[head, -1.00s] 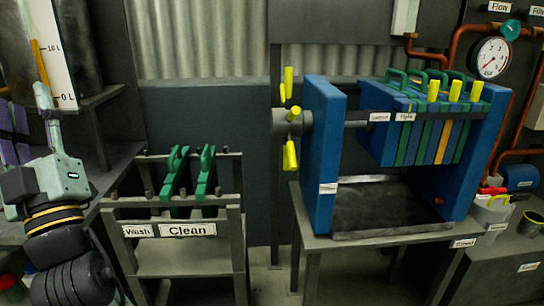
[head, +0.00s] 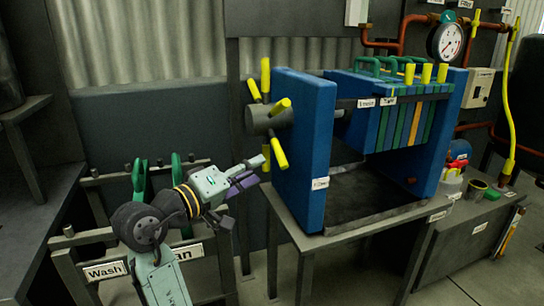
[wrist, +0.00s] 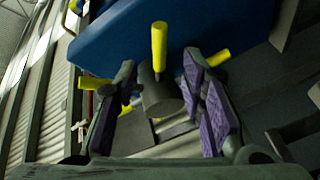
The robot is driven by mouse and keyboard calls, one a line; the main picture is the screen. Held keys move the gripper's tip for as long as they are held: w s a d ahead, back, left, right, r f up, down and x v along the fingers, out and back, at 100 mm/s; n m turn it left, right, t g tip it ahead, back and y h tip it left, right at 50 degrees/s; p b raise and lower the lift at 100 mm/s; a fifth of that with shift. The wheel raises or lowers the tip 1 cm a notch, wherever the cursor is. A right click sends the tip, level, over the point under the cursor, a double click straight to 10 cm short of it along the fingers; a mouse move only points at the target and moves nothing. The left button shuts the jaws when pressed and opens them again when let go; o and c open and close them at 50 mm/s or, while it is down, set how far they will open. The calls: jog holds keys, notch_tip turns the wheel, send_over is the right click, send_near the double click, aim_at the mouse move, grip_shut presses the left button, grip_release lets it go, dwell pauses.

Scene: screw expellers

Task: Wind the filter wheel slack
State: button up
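The filter wheel is a grey hub (head: 268,120) with several yellow handles (head: 279,152), on the left end of the blue filter press (head: 306,150). The wrist view shows the hub (wrist: 158,92) straight ahead, one yellow handle (wrist: 159,45) pointing up and others out to the sides. My gripper (head: 256,171) is just below and left of the wheel in the head view, near the lowest handle; I cannot tell whether they touch. In the wrist view my gripper (wrist: 163,95) has its purple-padded fingers wide apart, with nothing held. The hub shows between them, farther off.
The press stands on a grey table (head: 285,221); its plates (head: 400,120) hang at the right. A rack labelled Wash (head: 104,271) with green-handled plates (head: 140,180) stands at left, partly behind my arm. A gauge (head: 446,41) and copper pipes are at upper right.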

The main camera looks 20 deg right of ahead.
aim_at(277, 156)
jog(key=x, duration=1)
jog(key=shift+c, duration=0.4)
grip_shut()
